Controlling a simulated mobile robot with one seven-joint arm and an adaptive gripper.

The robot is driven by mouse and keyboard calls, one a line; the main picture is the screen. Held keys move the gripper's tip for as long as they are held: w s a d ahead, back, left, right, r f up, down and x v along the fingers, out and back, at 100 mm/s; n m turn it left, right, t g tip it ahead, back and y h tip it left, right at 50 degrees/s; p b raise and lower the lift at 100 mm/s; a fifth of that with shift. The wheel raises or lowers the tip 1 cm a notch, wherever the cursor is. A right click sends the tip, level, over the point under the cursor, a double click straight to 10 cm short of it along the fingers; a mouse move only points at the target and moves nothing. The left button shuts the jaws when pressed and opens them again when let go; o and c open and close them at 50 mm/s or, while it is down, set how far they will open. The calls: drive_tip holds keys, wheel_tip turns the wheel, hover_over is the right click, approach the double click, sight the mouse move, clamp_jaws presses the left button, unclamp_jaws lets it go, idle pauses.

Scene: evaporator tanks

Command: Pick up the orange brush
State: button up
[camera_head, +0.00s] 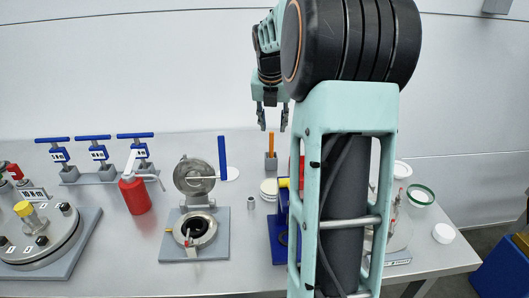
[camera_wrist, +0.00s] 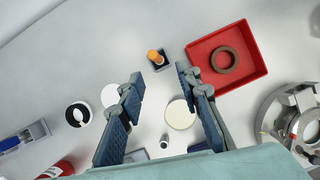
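The orange brush (camera_head: 271,144) stands upright in a small grey holder (camera_head: 271,163) toward the back of the table in the head view. In the wrist view the brush (camera_wrist: 153,56) is seen from above as an orange end in its dark holder, just beyond and between my fingertips. My gripper (camera_head: 271,122) is open and empty, pointing down above the brush in the head view. Its two spread fingers also show in the wrist view (camera_wrist: 160,77). No contact with the brush is visible. The brush's lower end is hidden in the holder.
A red tray (camera_wrist: 258,73) with a brown ring (camera_wrist: 225,59) lies right of the holder in the wrist view. A pale round disc (camera_wrist: 180,115) and a small metal cylinder (camera_head: 251,203) are close by. A blue upright handle (camera_head: 222,158) stands left of the holder.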

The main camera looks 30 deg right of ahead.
sight(271, 138)
drive_tip(key=shift+w+a+x, duration=0.1)
drive_tip(key=shift+w+x, duration=0.1)
drive_tip(key=shift+x, duration=2.4)
drive_tip(key=shift+w+a+x, duration=0.15)
drive_tip(key=shift+x, duration=2.4)
drive_tip(key=shift+r, duration=0.1)
drive_tip(key=shift+c, duration=0.3)
clamp_jaws()
